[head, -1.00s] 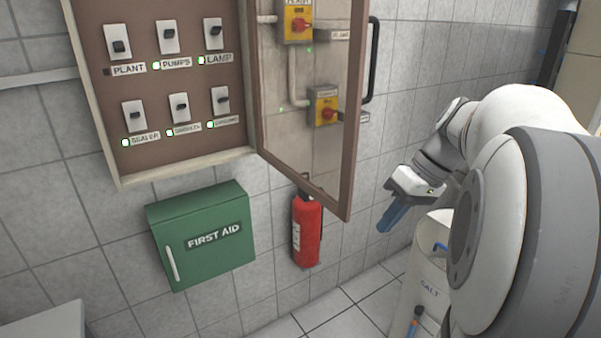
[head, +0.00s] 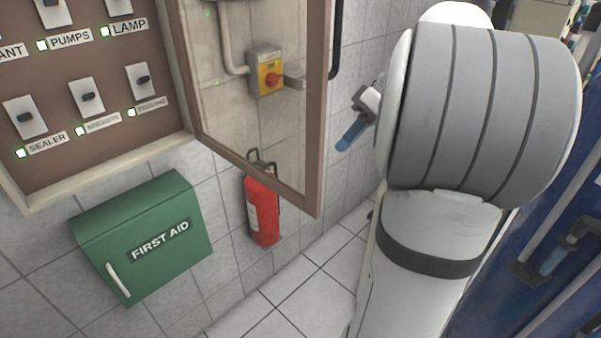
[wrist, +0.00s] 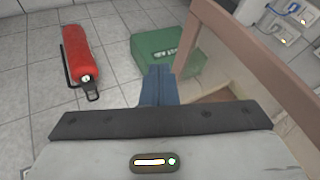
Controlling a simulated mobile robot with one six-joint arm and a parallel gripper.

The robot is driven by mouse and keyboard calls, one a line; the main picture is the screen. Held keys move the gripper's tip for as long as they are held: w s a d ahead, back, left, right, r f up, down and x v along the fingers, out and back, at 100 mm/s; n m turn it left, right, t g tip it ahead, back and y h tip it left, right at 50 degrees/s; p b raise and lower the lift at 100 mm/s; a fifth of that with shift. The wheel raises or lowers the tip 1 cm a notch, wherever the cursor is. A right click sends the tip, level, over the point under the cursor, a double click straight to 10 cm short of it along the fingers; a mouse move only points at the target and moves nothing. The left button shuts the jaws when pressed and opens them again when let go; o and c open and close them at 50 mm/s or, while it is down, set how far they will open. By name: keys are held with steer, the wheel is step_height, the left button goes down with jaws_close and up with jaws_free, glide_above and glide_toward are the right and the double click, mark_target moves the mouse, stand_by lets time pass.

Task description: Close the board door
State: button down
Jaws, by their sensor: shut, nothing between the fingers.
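The board (head: 150,128) hangs on the wall at the left of the head view, with several labelled switches. Its door (head: 315,150), a brown frame around a clear pane, stands open and swings out to the right. In the wrist view the door frame (wrist: 262,65) runs slanting at the right, beside my fingers. My gripper (head: 350,136) is to the right of the door in the head view, its blue fingers pointing down and left. In the wrist view the fingers (wrist: 160,85) are together and empty. I cannot tell whether they touch the door; a gap shows.
A green first aid box (head: 145,238) is on the wall below the board. A red fire extinguisher (head: 262,210) hangs below the door; it also shows in the wrist view (wrist: 80,55). Blue equipment (head: 555,225) stands at the right.

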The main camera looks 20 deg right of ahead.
steer(key=a+f, duration=0.2)
steer(key=a, duration=0.1)
steer(key=a+f+p, duration=0.1)
steer(key=a+f, duration=0.4)
steer(key=a, duration=0.1)
steer(key=shift+f+p, duration=0.15)
steer(key=shift+p, duration=0.25)
steer(key=shift+a, duration=0.1)
